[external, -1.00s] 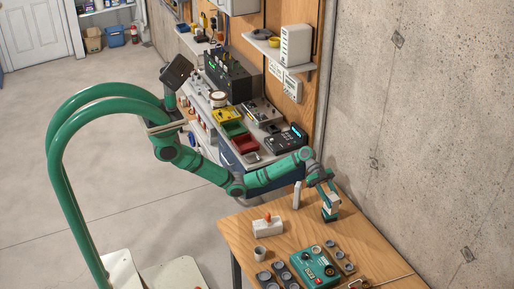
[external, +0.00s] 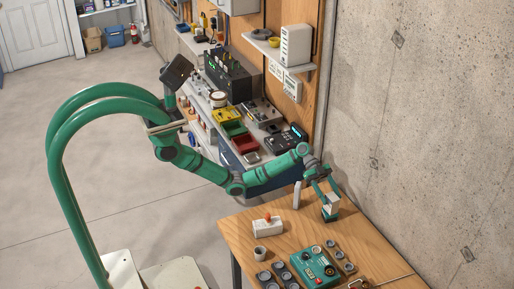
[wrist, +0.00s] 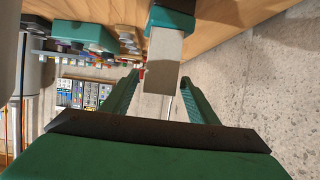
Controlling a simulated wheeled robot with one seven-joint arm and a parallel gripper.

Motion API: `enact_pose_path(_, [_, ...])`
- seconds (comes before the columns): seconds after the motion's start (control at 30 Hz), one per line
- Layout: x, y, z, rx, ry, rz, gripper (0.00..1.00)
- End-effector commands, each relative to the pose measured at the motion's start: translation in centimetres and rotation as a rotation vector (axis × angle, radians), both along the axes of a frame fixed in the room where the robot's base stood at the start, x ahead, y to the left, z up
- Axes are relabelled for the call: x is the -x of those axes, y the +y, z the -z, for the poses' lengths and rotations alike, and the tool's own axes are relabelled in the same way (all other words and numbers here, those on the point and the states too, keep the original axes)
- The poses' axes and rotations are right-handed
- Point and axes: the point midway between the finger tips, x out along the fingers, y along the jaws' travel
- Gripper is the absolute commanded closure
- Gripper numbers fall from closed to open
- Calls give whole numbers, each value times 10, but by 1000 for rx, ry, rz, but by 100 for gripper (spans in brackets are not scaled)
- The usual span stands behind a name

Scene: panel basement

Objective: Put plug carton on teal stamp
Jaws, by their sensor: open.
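The plug carton, a pale grey-white block (external: 331,200), stands on the teal stamp (external: 331,216) near the wall side of the wooden table. In the wrist view the carton (wrist: 163,60) rests against the teal block (wrist: 172,18). My gripper (external: 328,190) is at the carton's upper end. In the wrist view my gripper (wrist: 159,78) is open, with one finger on each side of the carton and visible gaps between them. The exact seating of the carton on the stamp is too small to judge.
A white block with an orange-red top (external: 268,227), a grey cup (external: 260,253), a teal device (external: 315,265) and several round grey pieces stand on the table (external: 230,225). A slim white upright piece (external: 297,195) is left of my gripper. The concrete wall (external: 420,130) is close on the right.

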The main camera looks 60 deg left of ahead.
Motion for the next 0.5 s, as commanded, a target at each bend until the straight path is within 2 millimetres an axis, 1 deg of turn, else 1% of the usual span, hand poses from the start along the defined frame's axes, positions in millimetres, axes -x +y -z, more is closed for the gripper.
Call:
enact_pose_path(0.03, [-1,9,-4,1,-1,-3,46])
enact_pose_path(0.2, [0,32,-13,0,-1,-1,46])
enact_pose_path(0.33, [0,43,-18,0,-1,0,46])
enact_pose_path(0.5, [0,47,-19,0,0,1,46])
